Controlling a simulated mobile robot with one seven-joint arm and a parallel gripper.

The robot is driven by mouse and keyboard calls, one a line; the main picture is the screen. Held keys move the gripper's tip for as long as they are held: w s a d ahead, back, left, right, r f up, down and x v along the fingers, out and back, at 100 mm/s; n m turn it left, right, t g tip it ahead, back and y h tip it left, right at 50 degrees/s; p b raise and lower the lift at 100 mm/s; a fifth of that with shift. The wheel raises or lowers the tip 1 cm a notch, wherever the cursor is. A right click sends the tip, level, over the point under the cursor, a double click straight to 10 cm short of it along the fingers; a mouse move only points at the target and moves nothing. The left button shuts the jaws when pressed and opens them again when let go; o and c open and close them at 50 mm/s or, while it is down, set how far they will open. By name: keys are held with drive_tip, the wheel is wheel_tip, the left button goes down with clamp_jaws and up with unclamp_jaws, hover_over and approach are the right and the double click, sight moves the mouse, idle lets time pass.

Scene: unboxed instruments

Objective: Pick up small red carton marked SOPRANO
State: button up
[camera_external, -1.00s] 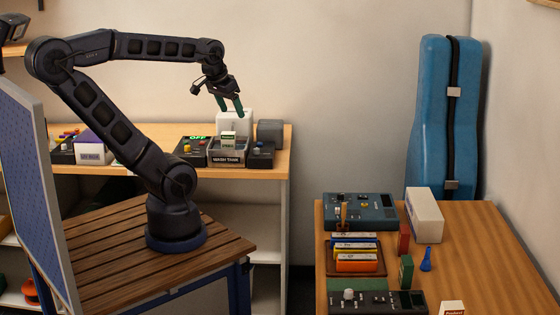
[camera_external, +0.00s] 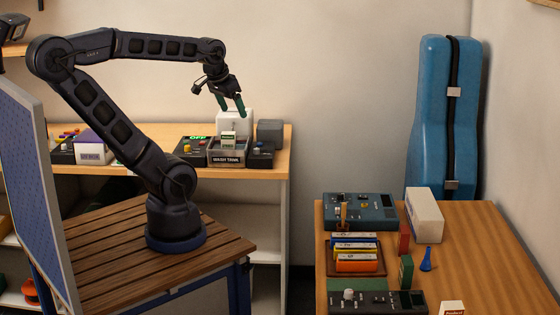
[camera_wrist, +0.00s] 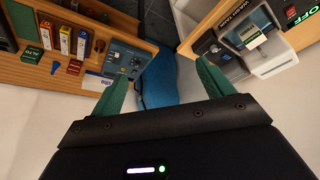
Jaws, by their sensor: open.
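A small red carton (camera_external: 404,237) stands on the right-hand wooden table, between the colored row of cases and a long white box. It also shows in the wrist view as a small red block (camera_wrist: 74,67) at the left; its lettering is too small to read. My gripper (camera_external: 231,108) is open and empty, high above the back shelf and far to the left of the carton. In the wrist view its two green fingers are spread apart (camera_wrist: 159,80) with nothing between them.
A green carton (camera_external: 405,272) marked ALTO in the wrist view stands near the red one. The white box (camera_external: 425,215), a blue cone-like piece (camera_external: 426,260) and a blue-grey device (camera_external: 359,211) are close by. A blue instrument case (camera_external: 432,120) stands behind. The table's right side is clear.

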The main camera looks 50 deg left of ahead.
drive_tip(key=w+d+f+m, duration=0.1)
drive_tip(key=w+d+m, duration=0.1)
drive_tip(key=w+d, duration=0.35)
drive_tip(key=w+d+m, duration=0.1)
drive_tip(key=w+d, duration=0.2)
drive_tip(key=w, duration=0.5)
drive_tip(key=m+g+h, duration=0.2)
drive_tip(key=m+h, duration=0.1)
drive_tip(key=m, duration=0.4)
hover_over(404, 229)
drive_tip(key=s+a, duration=0.2)
wheel_tip(404, 229, down, 26)
drive_tip(key=x, duration=0.5)
drive_tip(key=shift+w+a+f, duration=0.1)
drive_tip(key=shift+w, duration=0.15)
drive_tip(key=shift+d+x, duration=0.1)
drive_tip(key=shift+x, duration=1.2)
drive_tip(key=shift+d+x, duration=0.15)
drive_tip(key=shift+x, duration=1.2)
drive_tip(key=shift+s, duration=0.15)
drive_tip(key=c, duration=1.1)
